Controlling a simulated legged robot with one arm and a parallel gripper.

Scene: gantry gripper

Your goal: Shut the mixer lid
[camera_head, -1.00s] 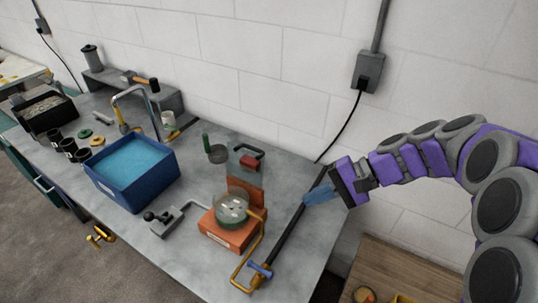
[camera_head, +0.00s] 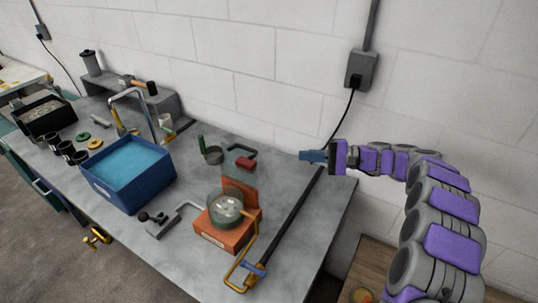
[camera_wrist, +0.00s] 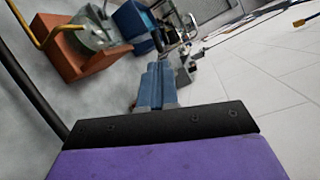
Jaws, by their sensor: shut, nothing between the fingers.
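The mixer, which I take to be the orange unit, stands near the bench's front right with an orange base (camera_head: 229,234) and an upright orange back plate. A round, see-through grey drum or lid (camera_head: 225,208) sits on it, with pale pieces visible; I cannot tell lid from bowl. In the wrist view the orange base (camera_wrist: 75,52) is at upper left. My gripper (camera_head: 303,156) is shut and empty, its blue fingers behind and right of the mixer, apart from it. It also shows in the wrist view (camera_wrist: 158,75).
A dark bar (camera_head: 295,215) lies along the right bench edge, near my gripper. A blue tub (camera_head: 130,192) stands left of the mixer. A black-knobbed crank (camera_head: 158,222), a red-handled clamp (camera_head: 244,163) and a small pan (camera_head: 213,155) lie around it. The wall is behind.

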